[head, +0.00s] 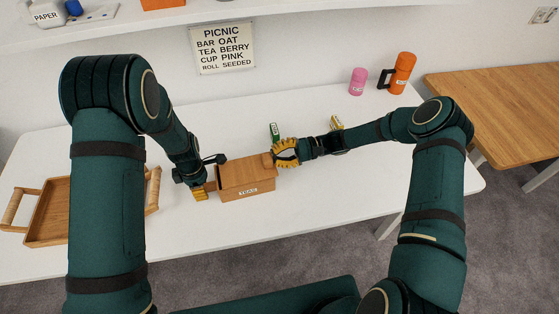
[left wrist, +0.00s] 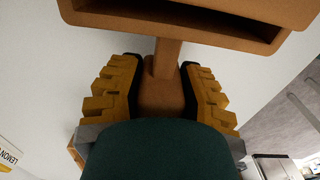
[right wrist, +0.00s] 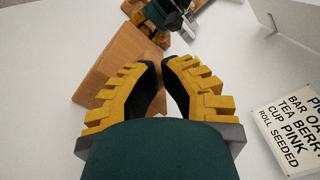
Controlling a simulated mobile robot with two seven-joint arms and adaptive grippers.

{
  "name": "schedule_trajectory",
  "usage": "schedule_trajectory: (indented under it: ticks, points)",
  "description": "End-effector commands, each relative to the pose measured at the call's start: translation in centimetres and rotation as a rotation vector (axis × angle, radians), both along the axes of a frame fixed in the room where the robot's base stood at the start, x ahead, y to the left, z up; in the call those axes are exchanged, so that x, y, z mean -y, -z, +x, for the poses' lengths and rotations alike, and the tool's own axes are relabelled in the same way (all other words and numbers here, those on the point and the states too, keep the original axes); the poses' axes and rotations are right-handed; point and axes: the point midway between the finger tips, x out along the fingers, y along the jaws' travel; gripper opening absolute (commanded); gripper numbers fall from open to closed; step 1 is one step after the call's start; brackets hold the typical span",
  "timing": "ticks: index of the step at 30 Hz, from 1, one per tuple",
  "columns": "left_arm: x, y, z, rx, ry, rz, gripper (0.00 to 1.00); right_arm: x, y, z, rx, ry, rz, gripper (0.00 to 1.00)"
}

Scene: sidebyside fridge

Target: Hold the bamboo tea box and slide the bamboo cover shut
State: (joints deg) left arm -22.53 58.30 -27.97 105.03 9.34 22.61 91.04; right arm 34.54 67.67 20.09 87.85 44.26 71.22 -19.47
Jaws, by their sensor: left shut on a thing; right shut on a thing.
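The bamboo tea box (head: 247,192) stands on the white table with its label to the front. Its bamboo cover (head: 243,171) lies on top; it also shows in the right wrist view (right wrist: 110,62). My left gripper (head: 203,190) is at the box's left end. In the left wrist view its fingers (left wrist: 160,85) are shut on a brown handle (left wrist: 168,58) of the box, below a dark slot. My right gripper (head: 281,153) is shut at the cover's right end. In the right wrist view its fingertips (right wrist: 165,65) are close together, and what they grip is mostly hidden.
A wooden tray (head: 53,205) with handles stands at the left. A green carton (head: 275,131) and a yellow carton (head: 337,123) stand behind my right arm. A pink canister (head: 358,82) and an orange flask (head: 401,74) stand at the back right. The front right tabletop is clear.

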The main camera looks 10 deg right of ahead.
Motion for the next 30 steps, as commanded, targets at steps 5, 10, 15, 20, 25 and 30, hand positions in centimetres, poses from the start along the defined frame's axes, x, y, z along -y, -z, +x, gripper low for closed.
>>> schedule_trajectory:
  ticks: [5, 10, 15, 20, 25, 30]
  points:
    - [0.1, 0.0, 0.0, 0.000, 0.002, -0.001, 0.00, -1.3, 0.0, -0.1, 0.001, -0.002, 0.000, 0.00]
    - [0.1, 0.0, 0.0, 0.000, 0.002, -0.001, 0.00, -1.5, 0.0, -0.1, 0.001, -0.002, 0.001, 0.00]
    - [0.1, 0.0, 0.0, 0.000, 0.002, -0.001, 0.00, -1.1, 0.0, -0.1, 0.001, -0.001, 0.001, 0.00]
    - [0.1, 0.0, 0.0, 0.000, 0.001, -0.001, 0.00, 0.4, 0.0, 0.1, 0.001, 0.001, 0.000, 0.00]
    - [0.1, 0.0, 0.0, 0.000, 0.001, -0.001, 0.00, 2.0, 0.0, 0.1, 0.002, 0.001, 0.000, 0.00]
    - [0.1, 0.0, 0.0, 0.000, 0.001, -0.001, 0.00, 3.5, 0.0, 0.3, 0.001, 0.001, 0.000, 0.00]
